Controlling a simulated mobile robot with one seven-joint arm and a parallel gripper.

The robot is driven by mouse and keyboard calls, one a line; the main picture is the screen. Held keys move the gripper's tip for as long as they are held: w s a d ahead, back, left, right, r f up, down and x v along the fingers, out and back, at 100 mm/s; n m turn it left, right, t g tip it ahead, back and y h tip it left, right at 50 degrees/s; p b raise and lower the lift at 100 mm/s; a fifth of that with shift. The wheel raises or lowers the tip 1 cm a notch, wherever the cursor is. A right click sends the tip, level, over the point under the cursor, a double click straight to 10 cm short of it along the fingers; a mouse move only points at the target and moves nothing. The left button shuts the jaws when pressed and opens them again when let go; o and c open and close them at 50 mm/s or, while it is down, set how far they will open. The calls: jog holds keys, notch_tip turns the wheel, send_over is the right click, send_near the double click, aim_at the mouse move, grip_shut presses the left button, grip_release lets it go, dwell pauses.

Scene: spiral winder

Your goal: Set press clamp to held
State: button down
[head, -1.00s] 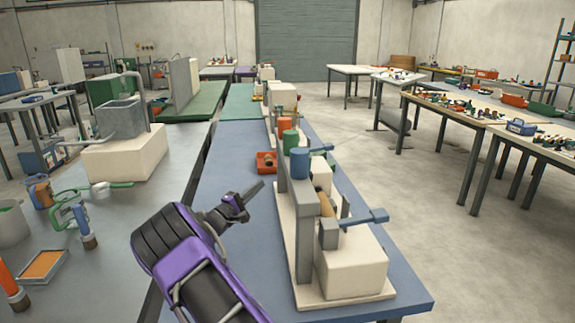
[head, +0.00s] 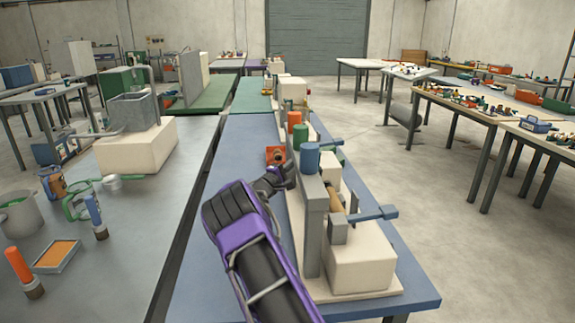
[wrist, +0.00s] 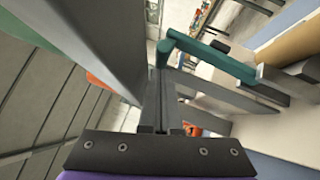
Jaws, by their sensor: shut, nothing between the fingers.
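The spiral winder stands on the blue table, with a cream block (head: 360,262), a grey upright (head: 312,230), a blue cylinder (head: 310,158) and a tan roller (head: 336,200). A blue lever (head: 372,214) points right from its near end. A teal lever (head: 327,146) shows at its far end and in the wrist view (wrist: 215,60). I cannot tell which part is the press clamp. My gripper (head: 288,172) is left of the winder, close to the upright and blue cylinder. In the wrist view its fingers (wrist: 162,95) are together and empty, apart from the teal lever.
A grey table (head: 130,225) with tools lies left across a narrow gap. Open floor lies to the right.

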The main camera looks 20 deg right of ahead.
jog(key=shift+s+d, duration=0.1)
jog(key=shift+d, duration=0.05)
jog(key=shift+s+d+r+b, duration=0.15)
jog(key=shift+d+r+b, duration=0.05)
jog(key=shift+d+b, duration=0.25)
jog(key=shift+s+d+r+b, duration=0.1)
jog(key=shift+d+r+b, duration=0.1)
jog(key=shift+d+b, duration=0.2)
jog(key=w+a+b+v, duration=0.1)
jog(key=w+v, duration=0.1)
jog(key=v, duration=1.1)
jog(key=shift+w+a+r+b, duration=0.3)
jog(key=shift+w, duration=0.05)
